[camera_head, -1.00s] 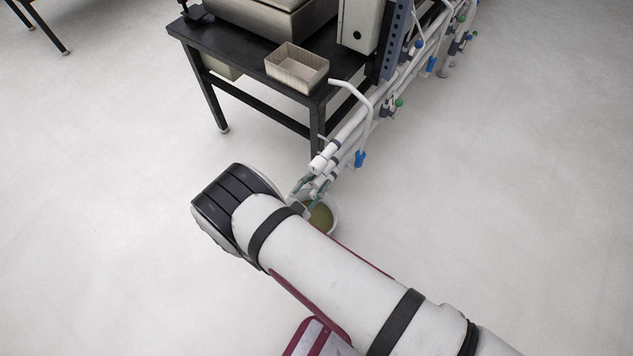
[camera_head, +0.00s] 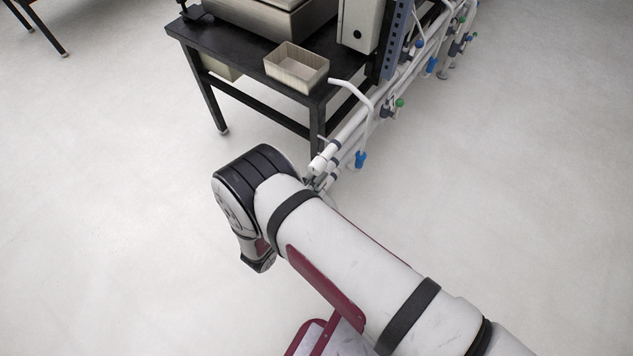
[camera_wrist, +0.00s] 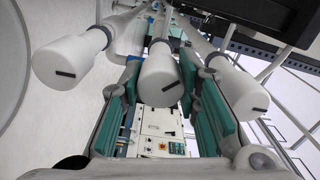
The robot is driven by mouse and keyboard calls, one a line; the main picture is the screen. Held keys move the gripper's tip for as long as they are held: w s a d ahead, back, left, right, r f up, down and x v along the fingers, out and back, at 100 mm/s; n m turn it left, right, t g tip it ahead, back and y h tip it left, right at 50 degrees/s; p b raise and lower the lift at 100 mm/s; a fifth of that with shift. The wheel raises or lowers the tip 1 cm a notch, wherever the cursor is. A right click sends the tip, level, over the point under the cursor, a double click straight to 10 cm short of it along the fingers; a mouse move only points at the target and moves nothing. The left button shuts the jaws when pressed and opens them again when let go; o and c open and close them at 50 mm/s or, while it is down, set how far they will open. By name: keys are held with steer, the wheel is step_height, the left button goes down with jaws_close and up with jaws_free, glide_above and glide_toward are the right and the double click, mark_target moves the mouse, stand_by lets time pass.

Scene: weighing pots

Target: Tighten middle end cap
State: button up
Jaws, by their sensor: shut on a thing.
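Three white end caps on parallel pipes fill the wrist view: a left cap (camera_wrist: 72,64), the middle end cap (camera_wrist: 158,92) and a right cap (camera_wrist: 243,97). Each has a short black mark on its face. My gripper (camera_wrist: 160,72), with teal pads, is shut on the middle end cap, one finger on each side. In the head view my arm hides the gripper and most of the caps. The white pipe ends (camera_head: 318,165) show just above my arm there.
A black table (camera_head: 240,62) with an open beige box (camera_head: 297,67) stands behind the pipe ends. White pipes (camera_head: 375,108) with blue and green valves run to the upper right. A grey-white curved rim (camera_wrist: 22,75) is at the left of the wrist view. The floor around is clear.

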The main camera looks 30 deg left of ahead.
steer(key=m, duration=0.4)
steer(key=shift+m, duration=0.3)
steer(key=shift+m+p, duration=0.45)
steer(key=shift+m, duration=1.85)
steer(key=shift+d, duration=0.1)
steer(key=shift+f, duration=0.1)
steer(key=o, duration=1.2)
steer(key=shift+c, duration=0.2)
steer(key=s+a, duration=0.1)
steer(key=s, duration=1.1)
steer(key=shift+a, duration=0.15)
